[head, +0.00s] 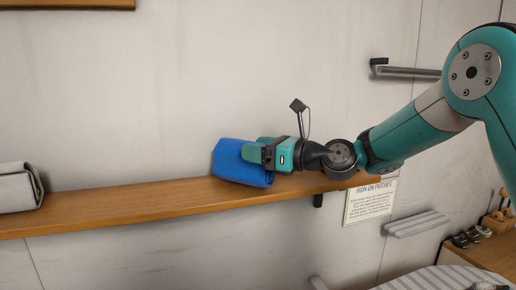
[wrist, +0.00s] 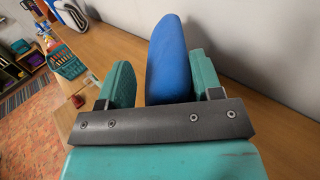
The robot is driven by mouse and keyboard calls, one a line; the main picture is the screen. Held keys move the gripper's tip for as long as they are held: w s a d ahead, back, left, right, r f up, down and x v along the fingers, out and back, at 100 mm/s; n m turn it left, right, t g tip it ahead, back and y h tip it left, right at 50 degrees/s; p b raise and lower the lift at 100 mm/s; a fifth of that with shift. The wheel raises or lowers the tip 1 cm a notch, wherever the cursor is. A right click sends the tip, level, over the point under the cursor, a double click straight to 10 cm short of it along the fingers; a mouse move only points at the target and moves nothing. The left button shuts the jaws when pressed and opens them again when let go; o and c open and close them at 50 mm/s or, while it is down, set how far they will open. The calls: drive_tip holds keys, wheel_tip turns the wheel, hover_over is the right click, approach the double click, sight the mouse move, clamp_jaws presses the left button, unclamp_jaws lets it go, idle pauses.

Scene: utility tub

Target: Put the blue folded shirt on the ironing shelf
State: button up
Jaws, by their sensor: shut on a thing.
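The blue folded shirt (head: 233,165) is at the wooden wall shelf (head: 120,205) in the head view, slightly tilted, its lower edge at the shelf board. I cannot tell whether the board bears its weight. My gripper (head: 262,155) reaches in from the right and is shut on the shirt. In the wrist view the blue shirt (wrist: 167,60) stands up between the two teal fingers of my gripper (wrist: 160,80). Part of the shirt is hidden behind the near finger. No label on the shelf is readable in these views.
A folded whitish cloth (head: 18,187) lies at the shelf's left end, with bare board between it and the shirt. A sign reading "Iron-on patches" (head: 370,202) hangs below the shelf's right end. A grey rail (head: 410,72) is mounted on the wall behind my arm.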

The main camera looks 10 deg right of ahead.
drive_tip(key=shift+f, duration=0.25)
drive_tip(key=o, duration=1.2)
drive_tip(key=b+v, duration=0.8)
drive_tip(key=v, duration=0.9)
drive_tip(key=shift+d, duration=0.25)
